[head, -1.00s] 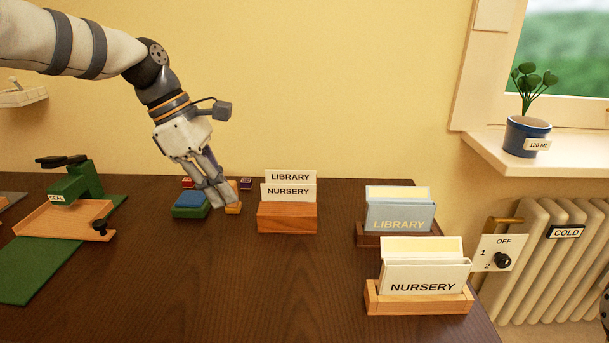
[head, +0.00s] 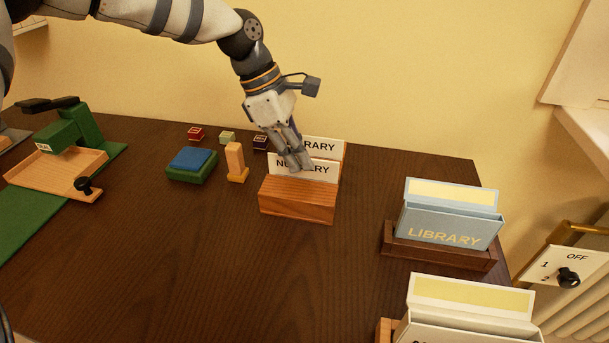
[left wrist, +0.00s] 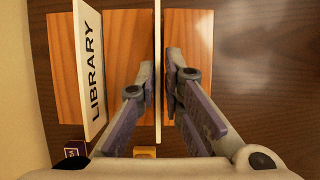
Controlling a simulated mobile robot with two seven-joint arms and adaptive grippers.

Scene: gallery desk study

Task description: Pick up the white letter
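Two white letters stand upright in a wooden block (head: 297,203): the front one reads NURSERY (head: 325,170), the rear one LIBRARY (head: 328,146). My left gripper (head: 300,166) is over the front letter and covers part of its lettering. In the left wrist view, the front letter (left wrist: 157,45) shows edge-on between the fingertips of my left gripper (left wrist: 161,88). The fingers are only a little apart, with a thin gap on the right side of the letter. The rear letter (left wrist: 90,70) is to the left, clear of the fingers. My right gripper is not in view.
A blue-topped pad (head: 192,164), a wooden stamp (head: 236,162) and several small blocks lie left of the block. A green seal press (head: 68,140) is farther left. A blue LIBRARY box (head: 452,222) and a cream box (head: 470,300) stand right. The front middle is bare.

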